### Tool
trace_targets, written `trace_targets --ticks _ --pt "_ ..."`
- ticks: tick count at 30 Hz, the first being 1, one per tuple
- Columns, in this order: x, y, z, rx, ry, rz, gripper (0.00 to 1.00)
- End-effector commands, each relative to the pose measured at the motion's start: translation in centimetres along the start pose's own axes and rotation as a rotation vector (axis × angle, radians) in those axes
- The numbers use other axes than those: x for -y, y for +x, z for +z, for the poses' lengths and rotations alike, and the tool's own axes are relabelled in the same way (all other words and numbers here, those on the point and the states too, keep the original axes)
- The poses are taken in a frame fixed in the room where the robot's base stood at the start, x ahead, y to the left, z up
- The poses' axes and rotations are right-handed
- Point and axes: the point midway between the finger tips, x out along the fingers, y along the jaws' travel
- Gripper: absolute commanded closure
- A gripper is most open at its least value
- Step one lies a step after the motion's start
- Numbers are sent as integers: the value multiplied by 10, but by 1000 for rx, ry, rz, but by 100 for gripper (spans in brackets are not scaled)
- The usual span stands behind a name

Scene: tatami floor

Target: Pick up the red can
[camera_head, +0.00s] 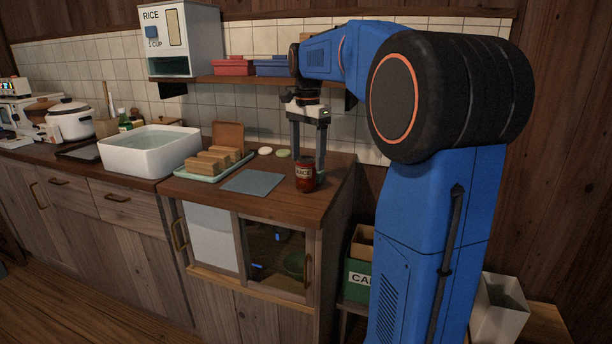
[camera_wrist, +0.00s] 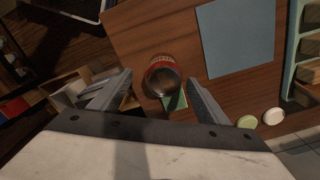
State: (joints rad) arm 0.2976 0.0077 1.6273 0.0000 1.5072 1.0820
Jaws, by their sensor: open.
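The red can (camera_head: 306,177) stands upright near the front right corner of the wooden counter, with a dark label band. In the wrist view its round top faces me, and the can (camera_wrist: 163,76) lies between and slightly beyond my fingertips. My gripper (camera_head: 308,158) points down over the counter, just behind the can in the head view. Its two fingers are apart, one on each side of the can in the wrist view (camera_wrist: 157,82). I see no grip on the can. The exact gap between fingers and can is unclear.
A blue-grey mat (camera_head: 253,182) lies left of the can. Beyond it is a green tray (camera_head: 190,174) with bread-like blocks, and two small discs (camera_head: 283,153) lie behind. A white basin (camera_head: 150,155) stands farther left. The counter's right edge is close to the can.

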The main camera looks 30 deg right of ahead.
Motion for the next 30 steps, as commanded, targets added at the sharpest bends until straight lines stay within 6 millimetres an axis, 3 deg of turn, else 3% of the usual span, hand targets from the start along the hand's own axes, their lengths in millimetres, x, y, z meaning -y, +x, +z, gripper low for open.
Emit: trace_targets --ticks 8,18,27,28,30 --pt "1 18 0 0 -1 0 30" --pt "6 59 2 1 0 0 30" --pt "6 64 2 0 0 -2 30" --pt "6 64 2 0 0 -2 33" --pt "6 64 2 0 0 -2 49"
